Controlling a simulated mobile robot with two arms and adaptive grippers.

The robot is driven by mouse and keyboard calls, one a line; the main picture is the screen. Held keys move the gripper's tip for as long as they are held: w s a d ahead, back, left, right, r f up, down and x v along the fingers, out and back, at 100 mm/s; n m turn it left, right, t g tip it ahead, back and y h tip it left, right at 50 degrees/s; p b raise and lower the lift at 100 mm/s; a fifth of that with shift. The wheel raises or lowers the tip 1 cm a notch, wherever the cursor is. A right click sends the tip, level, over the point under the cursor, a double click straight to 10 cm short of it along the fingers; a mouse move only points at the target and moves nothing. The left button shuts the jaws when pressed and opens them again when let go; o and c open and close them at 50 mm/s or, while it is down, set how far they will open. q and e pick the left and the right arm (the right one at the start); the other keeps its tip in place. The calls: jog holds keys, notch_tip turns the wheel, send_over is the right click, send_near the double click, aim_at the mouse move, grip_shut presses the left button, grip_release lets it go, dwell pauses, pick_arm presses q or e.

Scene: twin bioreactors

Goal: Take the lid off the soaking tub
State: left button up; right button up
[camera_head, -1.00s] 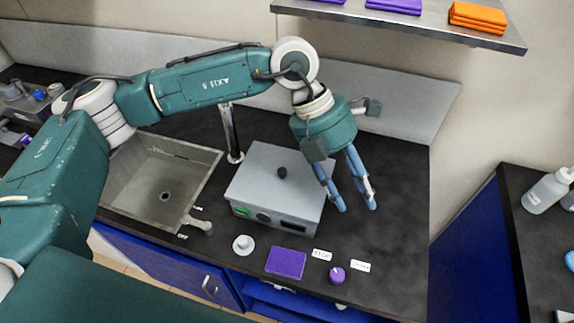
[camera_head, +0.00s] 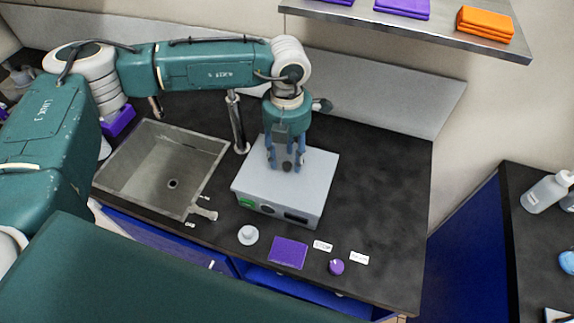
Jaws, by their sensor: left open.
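The soaking tub is the grey box (camera_head: 278,208) on the black counter, right of the sink. Its flat grey lid (camera_head: 315,172) is on top, with a small dark knob (camera_head: 287,168) in the middle. A green patch and dark panels show on its front. My left gripper (camera_head: 286,166) points down over the lid with its blue fingers open. The fingertips are at the knob, one on each side of it in the picture; I cannot tell whether they touch it. My right gripper is not in view.
A sink (camera_head: 160,170) with a tap (camera_head: 236,125) lies left of the box. In front are a white round piece (camera_head: 248,235), a purple pad (camera_head: 288,253), a purple knob (camera_head: 336,267) and small labels. The counter right of the box is clear. A shelf (camera_head: 400,25) holds folded cloths.

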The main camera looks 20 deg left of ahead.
aim_at(287, 169)
pick_arm(q)
jog(key=shift+w+f, duration=0.1)
jog(key=shift+f, duration=1.25)
grip_shut()
jog(key=shift+r, duration=0.1)
